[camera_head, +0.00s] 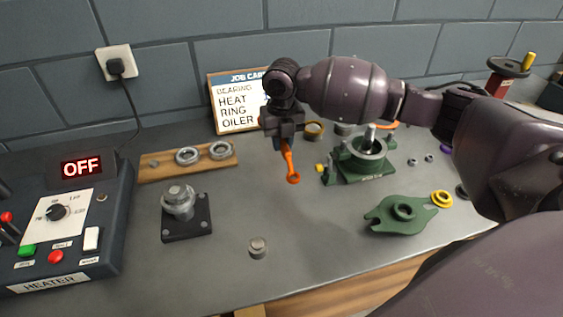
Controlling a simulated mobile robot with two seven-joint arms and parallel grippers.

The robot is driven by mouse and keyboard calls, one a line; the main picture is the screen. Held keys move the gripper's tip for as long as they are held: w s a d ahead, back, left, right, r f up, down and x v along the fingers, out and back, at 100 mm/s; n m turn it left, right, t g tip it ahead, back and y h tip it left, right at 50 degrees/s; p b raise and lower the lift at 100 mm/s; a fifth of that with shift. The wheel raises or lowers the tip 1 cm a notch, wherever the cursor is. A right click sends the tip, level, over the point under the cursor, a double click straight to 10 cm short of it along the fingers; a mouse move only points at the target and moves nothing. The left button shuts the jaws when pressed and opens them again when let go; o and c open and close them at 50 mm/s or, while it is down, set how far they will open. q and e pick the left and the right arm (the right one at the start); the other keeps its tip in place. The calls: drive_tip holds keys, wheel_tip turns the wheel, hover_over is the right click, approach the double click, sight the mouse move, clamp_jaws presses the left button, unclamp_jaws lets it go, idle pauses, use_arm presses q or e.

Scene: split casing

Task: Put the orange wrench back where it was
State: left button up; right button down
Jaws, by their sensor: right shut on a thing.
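The orange wrench (289,163) hangs downward from my right gripper (283,141), with its ring end lowest. My right gripper is shut on the wrench's upper part, which the fingers hide. The wrench appears above the middle of the grey bench, left of the green casing base; I cannot tell its exact height. My left gripper does not show.
The green casing base (360,166) stands to the right, with the green cover (400,213) in front. A job card (235,105) stands behind. A wooden board with rings (160,172), a shaft on a black plate (182,228) and the heater (75,235) are left.

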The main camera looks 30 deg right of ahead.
drive_tip(key=shift+f, duration=0.8)
wheel_tip(320, 180, down, 5)
drive_tip(key=shift+r+b, duration=0.2)
drive_tip(key=shift+b, duration=0.2)
drive_tip(key=shift+f, duration=0.35)
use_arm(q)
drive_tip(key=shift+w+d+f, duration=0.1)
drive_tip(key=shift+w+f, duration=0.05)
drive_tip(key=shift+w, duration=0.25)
use_arm(e)
drive_tip(key=shift+f, duration=0.15)
drive_tip(key=c, duration=1)
unclamp_jaws()
